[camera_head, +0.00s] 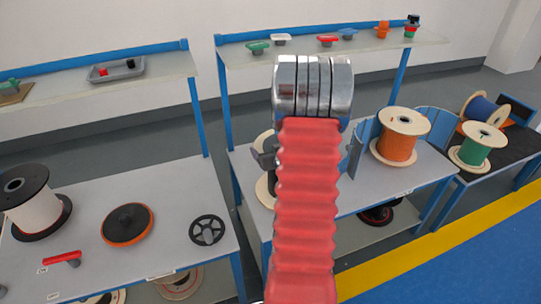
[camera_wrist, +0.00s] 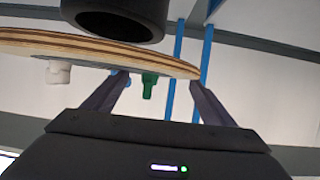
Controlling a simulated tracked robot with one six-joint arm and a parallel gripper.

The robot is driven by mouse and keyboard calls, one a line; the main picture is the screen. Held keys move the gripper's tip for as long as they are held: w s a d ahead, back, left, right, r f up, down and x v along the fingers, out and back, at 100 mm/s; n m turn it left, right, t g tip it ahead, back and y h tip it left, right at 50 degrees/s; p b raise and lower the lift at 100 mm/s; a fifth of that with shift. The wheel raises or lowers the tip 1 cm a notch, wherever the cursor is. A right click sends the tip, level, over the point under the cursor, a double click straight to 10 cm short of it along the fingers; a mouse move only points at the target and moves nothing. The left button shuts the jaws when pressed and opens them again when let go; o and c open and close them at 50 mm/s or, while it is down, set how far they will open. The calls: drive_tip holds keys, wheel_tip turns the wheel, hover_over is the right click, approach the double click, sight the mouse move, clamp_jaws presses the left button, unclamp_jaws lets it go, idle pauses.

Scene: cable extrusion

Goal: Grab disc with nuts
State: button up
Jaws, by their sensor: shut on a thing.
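In the wrist view, a round plywood disc (camera_wrist: 110,50) shows edge-on just past my gripper (camera_wrist: 160,82). A thick black cylinder (camera_wrist: 115,14) is against or close to its face. My fingers are shut on the disc at its rim; the exact contact is hard to see. In the head view, my red arm hides most of this. Only a dark part of my gripper (camera_head: 264,157) and a pale wooden disc edge (camera_head: 263,191) show left of the arm, at the middle table. I cannot make out nuts on the disc.
An orange-wound spool (camera_head: 396,146) stands right of the arm, near blue curved panels. The left table (camera_head: 165,195) holds a white spool (camera_head: 35,205), an orange-rimmed black disc (camera_head: 127,224) and a black spoked wheel (camera_head: 208,230). Shelves (camera_head: 375,42) with small coloured parts run behind.

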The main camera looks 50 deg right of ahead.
wheel_tip(320, 180, up, 6)
drive_tip(key=shift+f, duration=0.15)
idle(0.6)
